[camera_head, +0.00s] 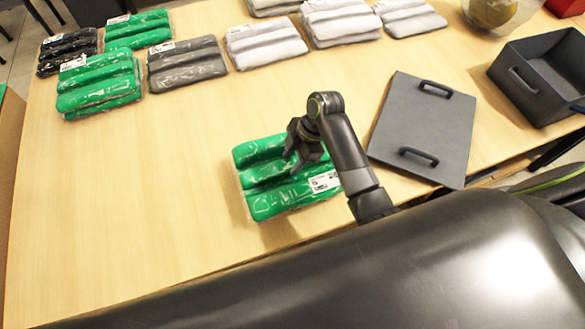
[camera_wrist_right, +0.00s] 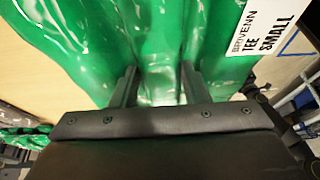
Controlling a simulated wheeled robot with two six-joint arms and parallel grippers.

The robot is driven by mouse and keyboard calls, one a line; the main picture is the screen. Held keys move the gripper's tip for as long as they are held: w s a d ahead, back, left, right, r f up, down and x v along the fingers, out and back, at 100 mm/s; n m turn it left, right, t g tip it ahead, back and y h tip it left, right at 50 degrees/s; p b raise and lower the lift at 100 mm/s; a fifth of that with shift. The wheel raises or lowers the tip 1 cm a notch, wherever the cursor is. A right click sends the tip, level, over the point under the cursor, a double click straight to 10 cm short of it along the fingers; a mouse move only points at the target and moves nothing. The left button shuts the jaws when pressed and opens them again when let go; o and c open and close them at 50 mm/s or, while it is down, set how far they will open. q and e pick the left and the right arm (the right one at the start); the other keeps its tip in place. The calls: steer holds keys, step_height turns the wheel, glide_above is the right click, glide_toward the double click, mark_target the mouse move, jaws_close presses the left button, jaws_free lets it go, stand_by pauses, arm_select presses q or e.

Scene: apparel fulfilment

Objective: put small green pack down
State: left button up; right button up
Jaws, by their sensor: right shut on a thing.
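The small green pack (camera_head: 268,190) is a folded green garment in clear wrap with a white label, over the front middle of the table. My right gripper (camera_head: 301,165) reaches it from above and is shut on it. In the right wrist view the green pack (camera_wrist_right: 160,35) fills the upper part, with its label reading "TEE SMALL" at the upper right. The right gripper's two fingers (camera_wrist_right: 160,88) press into the wrap. A shadow lies beside the pack; I cannot tell whether it touches the table. My left gripper is not in view.
Other green packs (camera_head: 98,82), dark packs (camera_head: 186,65) and pale grey packs (camera_head: 264,44) line the back of the wooden table (camera_head: 150,200). A grey board with two handles (camera_head: 425,125) lies to the right, near an open dark bin (camera_head: 545,78). The table's left front is clear.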

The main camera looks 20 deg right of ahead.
step_height(320, 180, down, 5)
steer(key=shift+r, duration=0.15)
steer(key=shift+f, duration=0.3)
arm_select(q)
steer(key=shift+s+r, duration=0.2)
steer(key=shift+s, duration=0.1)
arm_select(e)
steer(key=o, duration=1.1)
steer(key=shift+r, duration=0.1)
steer(key=b+v, duration=0.1)
steer(key=v, duration=1.1)
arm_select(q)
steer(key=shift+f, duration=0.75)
